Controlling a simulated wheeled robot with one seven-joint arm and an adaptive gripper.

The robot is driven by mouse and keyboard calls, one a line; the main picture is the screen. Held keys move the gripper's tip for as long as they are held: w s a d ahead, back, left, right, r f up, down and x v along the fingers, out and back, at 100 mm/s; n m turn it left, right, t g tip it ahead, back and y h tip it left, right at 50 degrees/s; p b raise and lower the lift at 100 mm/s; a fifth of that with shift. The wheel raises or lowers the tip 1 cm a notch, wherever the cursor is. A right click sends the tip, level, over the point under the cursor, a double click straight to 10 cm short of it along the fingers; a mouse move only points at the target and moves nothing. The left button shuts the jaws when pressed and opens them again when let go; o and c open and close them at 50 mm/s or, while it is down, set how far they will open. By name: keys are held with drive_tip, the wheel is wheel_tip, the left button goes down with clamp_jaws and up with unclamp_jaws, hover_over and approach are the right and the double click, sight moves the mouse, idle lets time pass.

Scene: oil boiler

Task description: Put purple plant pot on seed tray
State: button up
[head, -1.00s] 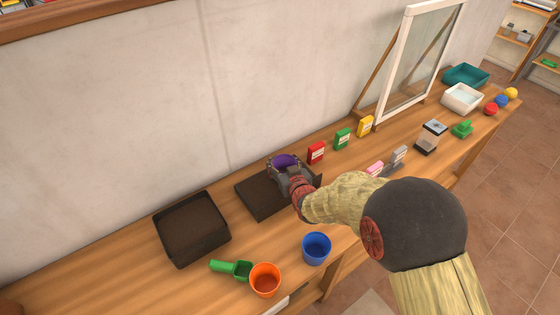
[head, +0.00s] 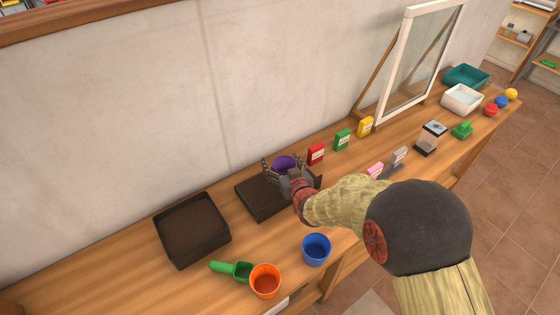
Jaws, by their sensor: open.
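The purple plant pot (head: 284,163) stands at the back of a dark flat tray, which looks like the seed tray (head: 256,203), though its base is hidden by my gripper. My gripper (head: 283,168) is open, with its fingers spread on either side of the pot. I cannot tell whether either finger still touches it. My arm comes in from the right and covers the tray's right part.
A deeper black tray (head: 192,230) lies to the left. An orange pot (head: 265,280), a green scoop (head: 233,270) and a blue pot (head: 316,248) are in front. Red (head: 316,153), green (head: 342,139) and yellow (head: 366,126) packets stand to the right near the wall.

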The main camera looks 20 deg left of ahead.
drive_tip(key=p+v, duration=0.1)
drive_tip(key=v, duration=0.5)
drive_tip(key=shift+s+d+r, duration=0.15)
drive_tip(key=shift+s+d, duration=0.05)
drive_tip(key=shift+s, duration=0.1)
